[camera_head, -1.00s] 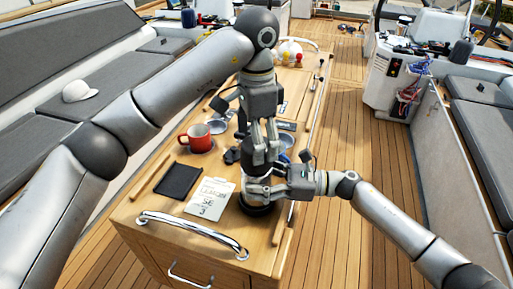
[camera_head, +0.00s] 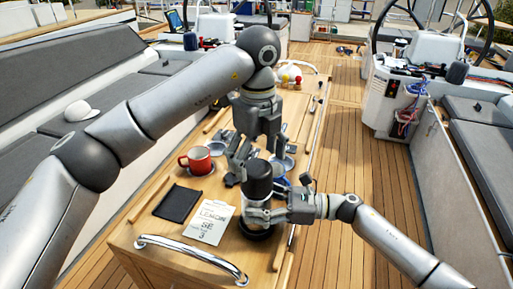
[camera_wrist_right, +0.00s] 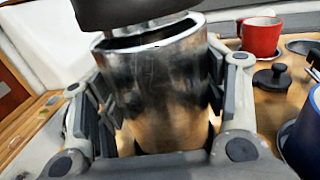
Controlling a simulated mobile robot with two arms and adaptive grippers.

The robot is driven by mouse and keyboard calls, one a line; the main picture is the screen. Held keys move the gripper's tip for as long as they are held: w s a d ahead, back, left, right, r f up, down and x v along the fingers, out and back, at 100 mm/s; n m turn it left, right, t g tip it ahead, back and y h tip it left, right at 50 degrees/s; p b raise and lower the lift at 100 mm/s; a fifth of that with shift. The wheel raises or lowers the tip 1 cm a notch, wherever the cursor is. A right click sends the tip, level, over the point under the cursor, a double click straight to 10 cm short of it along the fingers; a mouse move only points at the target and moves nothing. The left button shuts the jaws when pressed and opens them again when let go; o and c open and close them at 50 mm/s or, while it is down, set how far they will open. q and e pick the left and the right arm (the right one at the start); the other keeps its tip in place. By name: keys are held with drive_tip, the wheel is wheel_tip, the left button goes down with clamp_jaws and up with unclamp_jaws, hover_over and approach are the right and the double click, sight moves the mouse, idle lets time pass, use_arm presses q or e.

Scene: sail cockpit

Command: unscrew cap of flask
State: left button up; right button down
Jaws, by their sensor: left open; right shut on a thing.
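The flask (camera_head: 258,187) stands upright on the table, dark on its upper part with a black base. My right gripper (camera_head: 264,215) is shut around its lower body from the right. In the right wrist view the flask's shiny metal body (camera_wrist_right: 160,85) sits between the fingers, with a dark part (camera_wrist_right: 135,12) above its metal rim. I cannot tell whether that part is the cap or how it is seated. My left gripper (camera_head: 258,156) is open, fingers spread and pointing down around the flask's top; contact is unclear.
A red mug (camera_head: 197,160) stands left of the flask. A black pad (camera_head: 178,203) and a written note (camera_head: 210,221) lie in front of it. The right wrist view shows a small black knobbed lid (camera_wrist_right: 272,78) and a blue item (camera_wrist_right: 302,140) close by.

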sight(257, 169)
use_arm(q)
drive_tip(key=m, duration=0.5)
drive_tip(key=shift+r, duration=0.2)
drive_tip(key=m, duration=0.3)
drive_tip(key=shift+r, duration=0.1)
drive_tip(key=m, duration=0.6)
drive_tip(key=shift+r, duration=0.25)
drive_tip(key=m, duration=0.4)
drive_tip(key=shift+r+m, duration=0.2)
drive_tip(key=shift+m, duration=0.2)
drive_tip(key=m, duration=0.2)
drive_tip(key=shift+r+m, duration=0.1)
drive_tip(key=shift+m, duration=0.3)
drive_tip(key=m, duration=0.4)
drive_tip(key=shift+r, duration=0.2)
drive_tip(key=m, duration=0.3)
drive_tip(key=shift+a+r+m, duration=0.1)
drive_tip(key=shift+m, duration=0.3)
drive_tip(key=shift+f, duration=4)
